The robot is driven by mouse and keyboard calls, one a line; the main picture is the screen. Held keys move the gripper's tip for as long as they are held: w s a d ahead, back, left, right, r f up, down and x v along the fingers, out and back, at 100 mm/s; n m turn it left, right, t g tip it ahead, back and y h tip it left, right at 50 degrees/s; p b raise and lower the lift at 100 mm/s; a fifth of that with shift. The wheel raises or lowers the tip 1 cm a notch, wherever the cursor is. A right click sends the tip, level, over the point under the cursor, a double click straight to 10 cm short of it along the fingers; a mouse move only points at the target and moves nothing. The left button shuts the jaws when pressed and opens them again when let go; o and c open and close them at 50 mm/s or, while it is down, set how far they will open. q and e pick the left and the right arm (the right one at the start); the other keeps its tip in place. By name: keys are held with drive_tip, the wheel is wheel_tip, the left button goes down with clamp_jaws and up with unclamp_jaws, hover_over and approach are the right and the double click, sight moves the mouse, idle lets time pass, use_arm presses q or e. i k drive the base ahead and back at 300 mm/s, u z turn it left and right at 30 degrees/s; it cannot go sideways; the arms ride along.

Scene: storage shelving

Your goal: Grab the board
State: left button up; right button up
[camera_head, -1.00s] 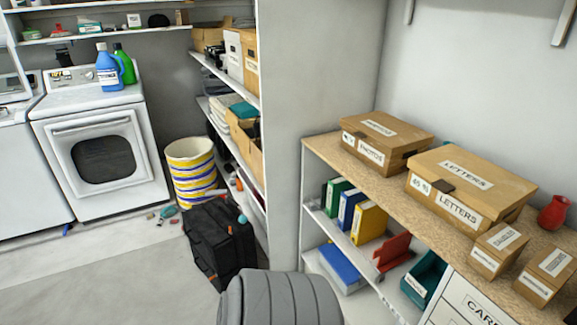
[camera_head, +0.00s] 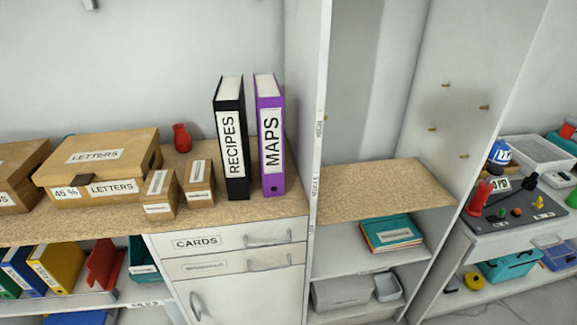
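I cannot tell for sure which thing is the board. A speckled tan board (camera_head: 385,188) lies flat as a shelf in the tall white cabinet right of centre, with its upper surface bare. A similar tan worktop (camera_head: 250,205) runs to the left of the cabinet's white upright panel. Neither of my grippers is in view.
Letter boxes (camera_head: 100,165), small boxes, a red vase (camera_head: 182,138), a black RECIPES binder (camera_head: 230,140) and a purple MAPS binder (camera_head: 269,135) stand on the worktop. Pegs (camera_head: 484,107) stick out of the cabinet's side wall. Teal folders (camera_head: 391,234) lie below. A cluttered shelf (camera_head: 510,220) is at right.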

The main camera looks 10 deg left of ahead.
sight(347, 192)
drive_tip(key=z, duration=2.15)
drive_tip(key=i, duration=2.8)
drive_tip(key=u, duration=2.75)
